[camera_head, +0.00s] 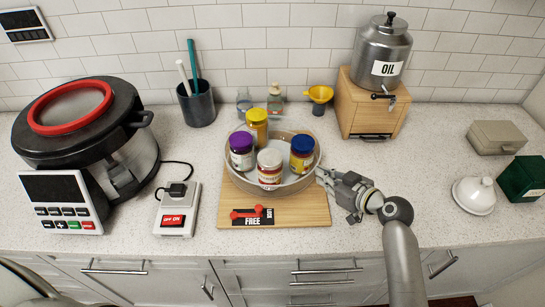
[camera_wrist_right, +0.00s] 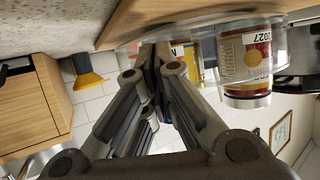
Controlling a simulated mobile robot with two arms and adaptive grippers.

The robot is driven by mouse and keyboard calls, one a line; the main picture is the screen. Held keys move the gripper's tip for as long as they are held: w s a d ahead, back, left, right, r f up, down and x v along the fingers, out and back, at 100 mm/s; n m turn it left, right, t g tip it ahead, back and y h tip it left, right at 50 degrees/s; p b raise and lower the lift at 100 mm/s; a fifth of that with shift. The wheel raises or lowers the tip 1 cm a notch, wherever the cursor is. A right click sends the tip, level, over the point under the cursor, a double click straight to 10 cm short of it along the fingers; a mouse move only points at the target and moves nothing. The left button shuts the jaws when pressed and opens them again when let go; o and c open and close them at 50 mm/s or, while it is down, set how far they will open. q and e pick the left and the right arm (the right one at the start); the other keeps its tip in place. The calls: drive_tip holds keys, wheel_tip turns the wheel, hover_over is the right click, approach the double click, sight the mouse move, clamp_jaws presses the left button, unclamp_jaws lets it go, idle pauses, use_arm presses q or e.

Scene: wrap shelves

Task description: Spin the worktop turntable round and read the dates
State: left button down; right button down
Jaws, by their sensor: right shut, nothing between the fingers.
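The round turntable (camera_head: 228,176) stands on a wooden board and holds several jars. In the head view they are a yellow-lidded jar (camera_head: 257,128) at the back, a purple-lidded jar (camera_head: 241,153) at left, a white-lidded jar (camera_head: 269,171) in front and a blue-lidded jar (camera_head: 302,156) at right. My right gripper (camera_head: 323,178) is shut and empty at the turntable's right rim; I cannot tell whether it touches. In the wrist view its fingertips (camera_wrist_right: 155,52) are together, and a red-and-yellow jar (camera_wrist_right: 245,60) shows "2027" upside down. My left gripper is out of view.
A red lever (camera_head: 247,213) lies on a black plate marked FREE at the board's front. A large pot (camera_head: 130,165) and red-switch box (camera_head: 175,212) stand left. The oil dispenser (camera_head: 383,50) is behind right. A white-domed object (camera_head: 474,195) stands farther right.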

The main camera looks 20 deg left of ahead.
sight(299, 186)
drive_tip(key=shift+s+a+p, duration=0.35)
drive_tip(key=shift+s+a, duration=0.05)
drive_tip(key=shift+s, duration=0.45)
drive_tip(key=shift+s, duration=0.1)
drive_tip(key=shift+s+a+r+p, duration=0.1)
drive_tip(key=shift+s+a+p, duration=0.25)
drive_tip(key=shift+s+a, duration=0.45)
drive_tip(key=shift+s, duration=0.15)
drive_tip(key=shift+s+a+p, duration=0.4)
drive_tip(key=shift+s+a, duration=0.05)
drive_tip(key=shift+s, duration=0.3)
drive_tip(key=shift+s+a, duration=0.1)
drive_tip(key=shift+s, duration=0.05)
